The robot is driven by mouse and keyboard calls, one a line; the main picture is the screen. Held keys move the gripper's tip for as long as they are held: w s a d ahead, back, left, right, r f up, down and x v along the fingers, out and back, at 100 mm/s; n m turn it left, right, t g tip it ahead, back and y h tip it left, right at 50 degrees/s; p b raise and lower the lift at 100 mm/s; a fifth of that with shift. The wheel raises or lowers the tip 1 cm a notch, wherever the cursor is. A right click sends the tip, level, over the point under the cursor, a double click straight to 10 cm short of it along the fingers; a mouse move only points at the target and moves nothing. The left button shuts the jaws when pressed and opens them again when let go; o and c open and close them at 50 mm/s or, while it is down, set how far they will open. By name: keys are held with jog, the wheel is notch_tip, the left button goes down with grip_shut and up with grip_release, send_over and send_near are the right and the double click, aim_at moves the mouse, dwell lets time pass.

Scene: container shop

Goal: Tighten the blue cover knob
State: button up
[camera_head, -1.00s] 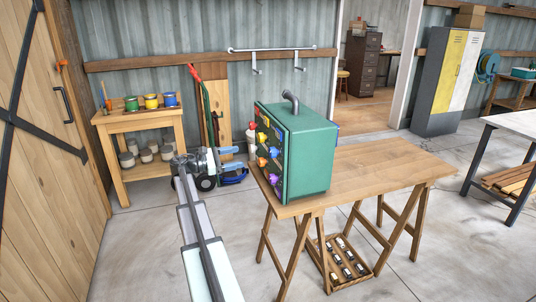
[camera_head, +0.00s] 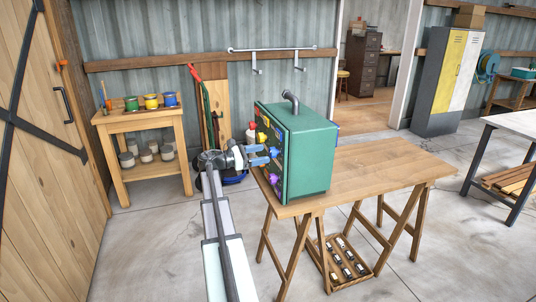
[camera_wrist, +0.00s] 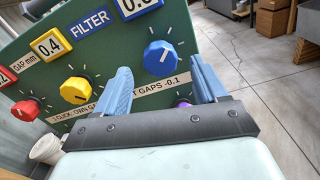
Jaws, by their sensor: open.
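The green machine (camera_head: 311,162) stands on the wooden trestle table, its knobbed face toward my gripper. In the wrist view a blue knob (camera_wrist: 161,58) with a white pointer line sits on the green panel. My gripper (camera_head: 262,156) is open, with its blue fingers (camera_wrist: 117,92) either side of the blue knob in the picture. The fingers are close to the panel; I cannot tell whether they touch the knob. A yellow knob (camera_wrist: 76,91) and a red knob (camera_wrist: 26,110) are to its left. A purple knob (camera_wrist: 182,103) is partly hidden below.
A label strip (camera_wrist: 160,92) reading partly "GAPS -0.1" runs below the blue knob. Number plates, one reading 0.4 (camera_wrist: 51,45), are above the knobs. The table top (camera_head: 375,171) right of the machine is clear. A wooden stand (camera_head: 141,116) with paint pots is at left.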

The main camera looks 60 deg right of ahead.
aim_at(270, 152)
jog(key=shift+x, duration=1.85)
jog(key=c, duration=1.1)
jog(key=shift+o, duration=0.2)
